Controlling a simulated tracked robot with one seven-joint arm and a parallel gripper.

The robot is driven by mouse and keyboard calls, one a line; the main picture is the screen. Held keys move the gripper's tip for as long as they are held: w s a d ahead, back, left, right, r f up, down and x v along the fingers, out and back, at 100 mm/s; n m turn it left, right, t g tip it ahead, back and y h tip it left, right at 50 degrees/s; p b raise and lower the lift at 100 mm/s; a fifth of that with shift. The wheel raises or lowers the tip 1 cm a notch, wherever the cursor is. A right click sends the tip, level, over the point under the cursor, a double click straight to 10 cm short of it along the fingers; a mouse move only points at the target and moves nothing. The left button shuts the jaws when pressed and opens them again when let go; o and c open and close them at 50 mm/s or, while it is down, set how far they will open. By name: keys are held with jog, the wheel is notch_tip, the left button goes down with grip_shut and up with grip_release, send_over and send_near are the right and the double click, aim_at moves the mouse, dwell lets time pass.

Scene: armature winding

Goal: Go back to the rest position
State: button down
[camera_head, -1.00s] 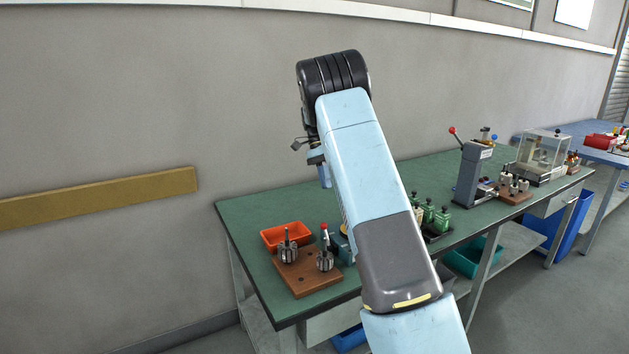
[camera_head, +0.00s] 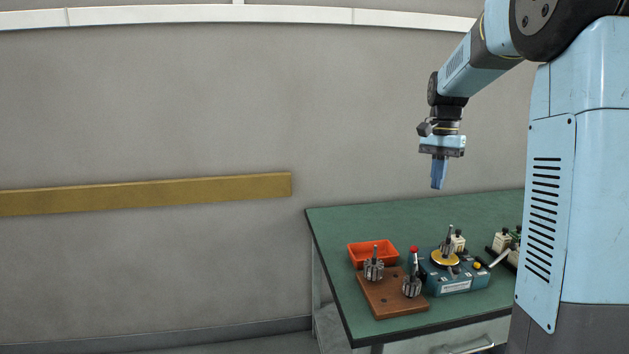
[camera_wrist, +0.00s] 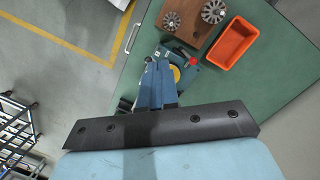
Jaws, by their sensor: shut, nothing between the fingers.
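My gripper (camera_head: 438,186) hangs from my light-blue arm, pointing down, at the upper right of the head view. It is shut and empty, in the air above the green workbench (camera_head: 335,228). In the wrist view its blue fingers (camera_wrist: 157,68) are together, with the bench below them. A blue winding device (camera_head: 456,284) with a yellow disc and an armature on it stands on the bench under my gripper, apart from it. My own arm and column hide the right part of the bench.
A wooden block (camera_head: 392,300) holds two armatures (camera_head: 373,268) near the bench's left end. An orange bin (camera_head: 362,246) stands behind it; it also shows in the wrist view (camera_wrist: 232,45). Small white-topped items (camera_head: 501,240) stand at the right.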

jog(key=s+a+n+t, duration=0.3)
jog(key=s+n, duration=0.1)
jog(key=s, duration=1)
jog(key=s+a+n+t, duration=0.3)
jog(key=s+n+t, duration=0.1)
jog(key=s, duration=1)
jog(key=shift+s+a+h, duration=0.2)
jog(key=shift+s+h, duration=0.05)
jog(key=shift+h, duration=0.05)
